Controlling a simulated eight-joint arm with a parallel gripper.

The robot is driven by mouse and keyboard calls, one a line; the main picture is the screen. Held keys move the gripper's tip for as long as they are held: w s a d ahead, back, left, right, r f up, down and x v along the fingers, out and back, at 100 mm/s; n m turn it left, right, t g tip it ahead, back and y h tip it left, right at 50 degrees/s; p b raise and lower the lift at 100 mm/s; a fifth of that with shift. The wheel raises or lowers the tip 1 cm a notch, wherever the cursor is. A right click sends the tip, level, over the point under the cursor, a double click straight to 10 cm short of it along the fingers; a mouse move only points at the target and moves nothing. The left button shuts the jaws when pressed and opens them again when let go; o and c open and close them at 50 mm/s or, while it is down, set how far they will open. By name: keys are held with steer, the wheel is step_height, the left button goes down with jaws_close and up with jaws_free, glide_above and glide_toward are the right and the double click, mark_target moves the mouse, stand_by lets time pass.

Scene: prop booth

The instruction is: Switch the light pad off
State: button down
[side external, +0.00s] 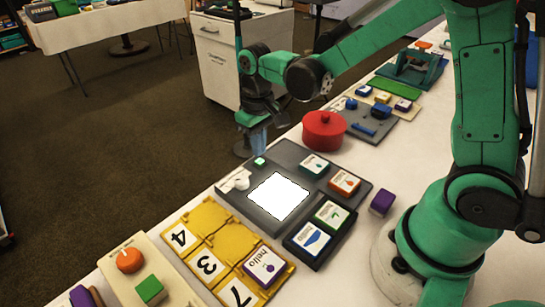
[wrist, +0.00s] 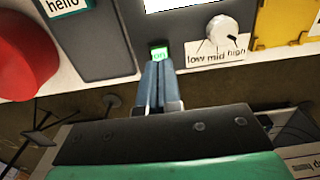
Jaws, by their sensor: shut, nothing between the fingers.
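The light pad is a dark grey board (side external: 318,215) with a white panel (side external: 278,196) that glows brightly. A small green button (side external: 260,161) sits near its far edge; in the wrist view the button (wrist: 159,53) reads "on". A white knob (side external: 241,181) is beside it; the wrist view shows the knob (wrist: 222,29) over a "low mid high" scale. My gripper (side external: 259,149) is shut and empty, pointing down just above the button. In the wrist view its fingertips (wrist: 158,66) appear right beside the button; I cannot tell whether they touch.
Several labelled blocks, one orange (side external: 344,182), stand on the board's right side. A red pot (side external: 324,130) is close behind the pad. A yellow number tray (side external: 238,240) lies in front. A purple block (side external: 382,202) sits to the right.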

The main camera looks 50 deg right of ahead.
mark_target(261, 162)
steer(key=shift+f, duration=1.45)
steer(key=shift+r, duration=3.05)
steer(key=shift+s+r, duration=0.2)
steer(key=shift+r, duration=0.1)
steer(key=s+r+t, duration=0.4)
steer(key=s+t, duration=0.3)
steer(key=shift+d+r, duration=0.25)
steer(key=shift+r, duration=0.05)
